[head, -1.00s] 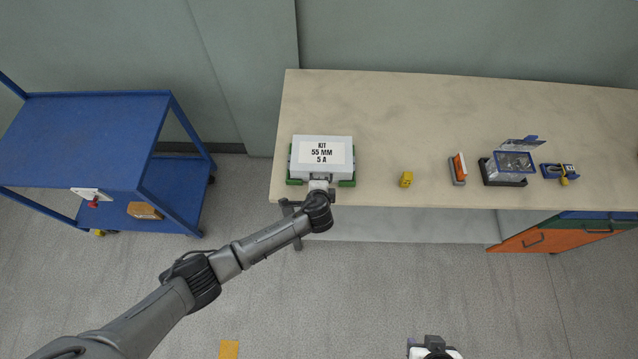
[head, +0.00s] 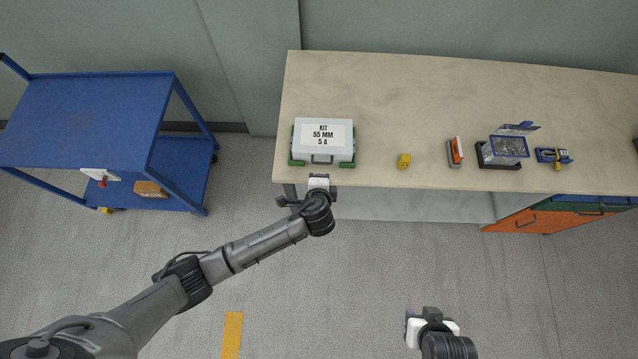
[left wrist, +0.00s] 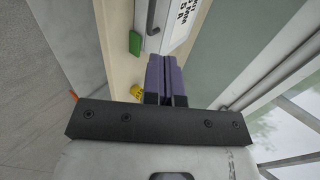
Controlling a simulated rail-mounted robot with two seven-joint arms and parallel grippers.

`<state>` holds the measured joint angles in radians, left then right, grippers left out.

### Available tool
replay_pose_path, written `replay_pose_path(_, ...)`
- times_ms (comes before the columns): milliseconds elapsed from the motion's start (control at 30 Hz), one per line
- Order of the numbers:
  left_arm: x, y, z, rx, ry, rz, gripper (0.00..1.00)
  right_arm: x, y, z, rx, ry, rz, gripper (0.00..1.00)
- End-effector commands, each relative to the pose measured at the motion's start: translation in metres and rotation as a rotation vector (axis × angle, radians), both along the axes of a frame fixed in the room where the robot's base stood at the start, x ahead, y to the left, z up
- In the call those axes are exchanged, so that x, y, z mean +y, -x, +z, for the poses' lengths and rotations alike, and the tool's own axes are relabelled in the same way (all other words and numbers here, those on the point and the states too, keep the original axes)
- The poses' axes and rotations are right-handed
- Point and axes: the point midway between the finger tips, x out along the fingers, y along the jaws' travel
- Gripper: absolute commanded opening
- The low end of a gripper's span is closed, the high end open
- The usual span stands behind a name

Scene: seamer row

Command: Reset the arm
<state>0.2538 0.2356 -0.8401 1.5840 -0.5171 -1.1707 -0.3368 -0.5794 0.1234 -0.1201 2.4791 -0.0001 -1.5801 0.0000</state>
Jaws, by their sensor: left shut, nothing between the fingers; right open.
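My left arm comes in from the left in the head view and ends at a white-and-dark wrist (head: 318,184) just in front of the bench edge. In the left wrist view, the purple fingers of my left gripper (left wrist: 165,72) are closed together and empty. The grey case labelled "KIT 55 MM 5 A" (head: 341,151) rests in green corner holders on the bench, its front handle visible. A gap lies between the case and my left wrist. My right gripper (head: 430,316) is open over the floor at the bottom; its fingers show only partly.
A blue cart (head: 85,120) stands left. The floor between is clear.

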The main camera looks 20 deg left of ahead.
Motion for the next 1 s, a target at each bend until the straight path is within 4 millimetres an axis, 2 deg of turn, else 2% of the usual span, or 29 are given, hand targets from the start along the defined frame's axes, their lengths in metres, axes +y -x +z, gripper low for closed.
replay_pose_path(200,-0.004,0.016,0.007,0.000,-0.002,-0.001,0.00,0.002,0.000,0.000,0.001,-0.005,-0.004,0.43)
replay_pose_path(433,-0.005,0.020,0.009,-0.003,0.012,0.009,0.00,0.002,0.000,0.000,0.000,-0.008,-0.005,0.43)
replay_pose_path(600,0.000,0.031,0.005,0.045,0.118,0.149,0.00,0.002,0.000,0.000,0.000,-0.008,-0.005,0.43)
replay_pose_path(667,-0.007,0.037,0.021,0.065,0.216,0.200,0.00,0.002,0.000,0.000,0.000,-0.007,-0.005,0.43)
replay_pose_path(867,0.000,0.037,0.097,0.078,0.537,0.355,0.00,0.001,0.001,0.000,0.001,-0.002,-0.001,0.43)
replay_pose_path(1000,0.017,0.061,0.131,0.117,0.738,0.448,0.00,0.000,0.000,0.000,0.000,0.001,0.001,0.43)
